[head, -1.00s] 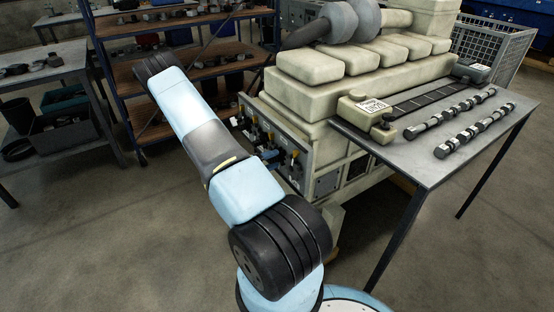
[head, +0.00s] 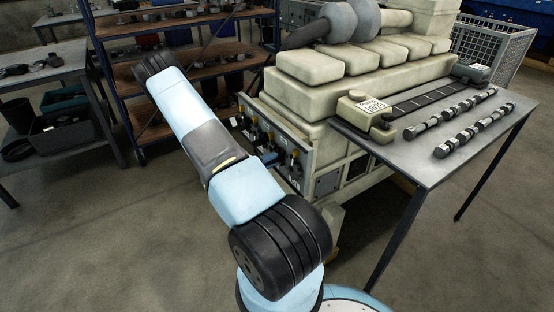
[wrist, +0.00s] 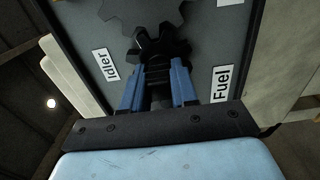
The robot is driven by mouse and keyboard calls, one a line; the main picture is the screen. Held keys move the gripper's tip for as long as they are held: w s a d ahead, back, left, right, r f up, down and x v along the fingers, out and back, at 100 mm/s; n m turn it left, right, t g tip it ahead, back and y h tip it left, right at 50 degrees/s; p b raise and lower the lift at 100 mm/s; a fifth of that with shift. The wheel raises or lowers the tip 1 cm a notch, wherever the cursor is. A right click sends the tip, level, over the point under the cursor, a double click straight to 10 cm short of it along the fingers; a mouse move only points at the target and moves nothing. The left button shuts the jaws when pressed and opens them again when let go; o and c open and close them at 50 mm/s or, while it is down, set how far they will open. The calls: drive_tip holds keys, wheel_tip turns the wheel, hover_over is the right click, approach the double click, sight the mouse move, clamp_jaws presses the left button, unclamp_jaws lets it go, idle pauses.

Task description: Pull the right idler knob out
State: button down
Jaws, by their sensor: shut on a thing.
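In the wrist view a black lobed knob (wrist: 160,46) stands out from a grey panel (wrist: 205,45) between a white "Idler" label (wrist: 106,64) and a white "Fuel" label (wrist: 221,83). My gripper (wrist: 158,76) has its two blue fingers shut on the knob's narrower part, below the lobed head. A larger dark gear-like shape (wrist: 143,10) shows on the panel behind it.
The cream engine (head: 330,98) fills the upper middle of the head view. A grey table (head: 440,177) with two shafts (head: 472,133) stands to its right. Shelving (head: 115,75) stands behind my arm, and a workbench (head: 45,78) at far left. Open floor lies at lower left.

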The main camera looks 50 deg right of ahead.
drive_tip(key=shift+f+v, duration=0.2)
drive_tip(key=shift+v, duration=0.75)
drive_tip(key=c, duration=1.3)
unclamp_jaws()
drive_tip(key=shift+a, duration=0.15)
drive_tip(key=shift+c, duration=0.2)
drive_tip(key=o, duration=1)
drive_tip(key=shift+r, duration=0.1)
drive_tip(key=shift+v, duration=3.4)
drive_tip(key=shift+r, duration=0.15)
